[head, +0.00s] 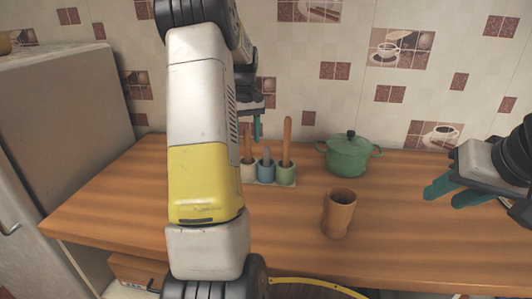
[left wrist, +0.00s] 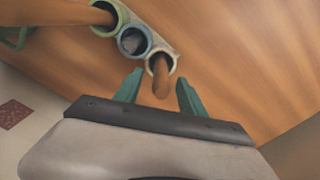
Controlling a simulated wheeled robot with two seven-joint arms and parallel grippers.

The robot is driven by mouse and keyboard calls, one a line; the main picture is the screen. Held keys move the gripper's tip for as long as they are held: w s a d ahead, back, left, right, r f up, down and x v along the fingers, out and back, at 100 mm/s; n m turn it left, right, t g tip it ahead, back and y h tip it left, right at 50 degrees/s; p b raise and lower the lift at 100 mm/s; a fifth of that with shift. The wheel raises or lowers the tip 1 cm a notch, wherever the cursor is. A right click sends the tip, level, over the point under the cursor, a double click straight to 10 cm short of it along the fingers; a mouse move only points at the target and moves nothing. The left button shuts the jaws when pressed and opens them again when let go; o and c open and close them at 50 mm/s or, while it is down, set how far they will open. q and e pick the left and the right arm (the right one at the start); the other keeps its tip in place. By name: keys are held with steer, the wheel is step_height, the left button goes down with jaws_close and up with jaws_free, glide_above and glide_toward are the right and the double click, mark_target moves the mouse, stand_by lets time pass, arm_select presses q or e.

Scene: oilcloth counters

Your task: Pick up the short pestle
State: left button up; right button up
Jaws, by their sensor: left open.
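A holder (head: 291,184) on the counter has three cups in a row: cream, blue and green. A wooden pestle (head: 248,145) stands in the cream cup, a grey one (head: 267,157) in the blue cup and a long wooden one (head: 287,136) in the green cup. The grey one shows least above its rim. My left gripper (head: 256,128) is open and partly hidden by my arm. In the left wrist view its fingers (left wrist: 159,80) appear on either side of the cream cup's wooden pestle (left wrist: 161,83), apart from it. My right gripper (head: 443,194) is open and empty at the right.
A green lidded pot (head: 348,157) stands behind and right of the holder. A wooden cup (head: 339,214) stands in front of the pot. A tiled wall is behind the counter (head: 110,215) and a pale appliance (head: 75,115) is at the left.

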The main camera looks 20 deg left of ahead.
mark_target(247, 145)
arm_select(q)
step_height(247, 145, down, 3)
steer(key=shift+s+f, duration=0.15)
steer(key=shift+f, duration=0.05)
steer(key=shift+c, duration=0.2)
jaws_close()
steer(key=shift+r, duration=0.15)
